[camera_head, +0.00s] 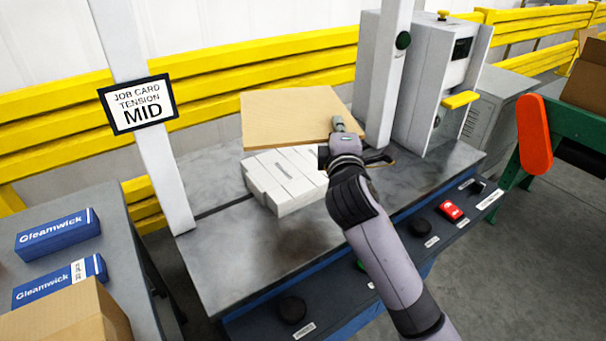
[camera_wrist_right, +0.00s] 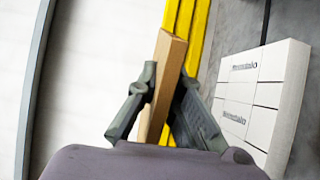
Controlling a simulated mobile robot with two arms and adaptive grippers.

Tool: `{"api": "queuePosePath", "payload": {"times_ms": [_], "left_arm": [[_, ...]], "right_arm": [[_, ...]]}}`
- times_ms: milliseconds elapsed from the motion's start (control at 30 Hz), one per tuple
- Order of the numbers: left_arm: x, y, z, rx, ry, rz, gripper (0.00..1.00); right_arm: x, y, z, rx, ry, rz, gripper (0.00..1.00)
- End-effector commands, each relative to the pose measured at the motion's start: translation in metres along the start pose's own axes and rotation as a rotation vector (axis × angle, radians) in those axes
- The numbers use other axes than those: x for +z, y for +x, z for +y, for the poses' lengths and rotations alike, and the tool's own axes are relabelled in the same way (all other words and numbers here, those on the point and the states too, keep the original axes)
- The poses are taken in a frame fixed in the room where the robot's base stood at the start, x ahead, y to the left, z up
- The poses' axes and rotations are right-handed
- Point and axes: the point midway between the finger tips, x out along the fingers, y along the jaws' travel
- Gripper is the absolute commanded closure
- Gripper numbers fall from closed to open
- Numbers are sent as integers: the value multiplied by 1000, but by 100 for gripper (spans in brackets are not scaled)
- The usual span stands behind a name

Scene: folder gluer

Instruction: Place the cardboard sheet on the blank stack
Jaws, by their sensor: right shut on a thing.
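The tan cardboard sheet (camera_head: 290,118) is held by my right gripper (camera_head: 345,143) at its near right edge. In the wrist view the fingers (camera_wrist_right: 163,108) are shut on the sheet (camera_wrist_right: 168,75), which shows nearly edge-on. The white blank stack (camera_head: 290,180) sits on the grey machine table, just in front of and below the sheet in the head view. The sheet hides the stack's far edge there. In the wrist view the stack (camera_wrist_right: 262,95) is at the right, apart from the sheet. My left gripper is not in view.
A white post with a job card sign (camera_head: 138,103) stands left of the stack. A grey machine column (camera_head: 380,75) rises right of the sheet. Buttons line the table's front, including a red one (camera_head: 451,210). The grey table (camera_head: 240,255) is bare in front of the stack.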

Motion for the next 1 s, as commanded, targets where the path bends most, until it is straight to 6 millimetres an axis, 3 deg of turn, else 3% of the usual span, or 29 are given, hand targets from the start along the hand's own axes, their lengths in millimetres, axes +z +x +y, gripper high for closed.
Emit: {"api": "queuePosePath", "payload": {"times_ms": [500,767,1000], "left_arm": [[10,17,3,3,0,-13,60],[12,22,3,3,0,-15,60],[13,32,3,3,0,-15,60]], "right_arm": [[0,-1,-132,-6,-1,0,100],[0,-1,-157,-3,1,-1,100],[0,-1,-192,-3,0,0,100]]}}
